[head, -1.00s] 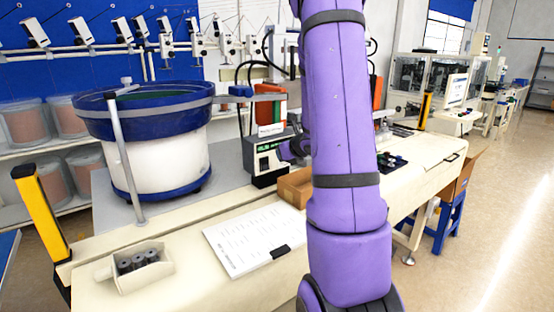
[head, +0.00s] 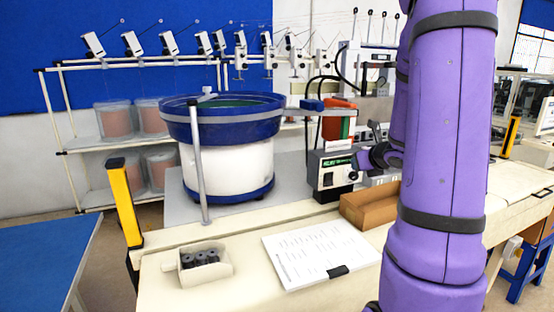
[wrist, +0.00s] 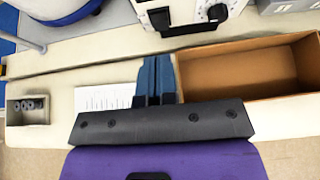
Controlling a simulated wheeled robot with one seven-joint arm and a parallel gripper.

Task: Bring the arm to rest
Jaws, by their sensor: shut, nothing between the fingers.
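My purple arm (head: 440,150) stands upright across the right of the head view, with a darker joint (head: 380,156) reaching left in front of the control box. My gripper (wrist: 155,62) shows in the wrist view as two blue fingers side by side, shut with nothing between them. It is above the bench, between the white sheet (wrist: 105,97) and the open cardboard box (wrist: 250,72). I cannot make out the fingers in the head view, where the arm hides part of the bench.
The cardboard box (head: 372,213) and the paper sheet (head: 318,252) lie on the bench. A small bin (head: 207,277) of dark cylinders is at the front left. The blue-and-white bowl feeder (head: 228,165), a control box (head: 331,172) and a yellow post (head: 125,200) stand nearby.

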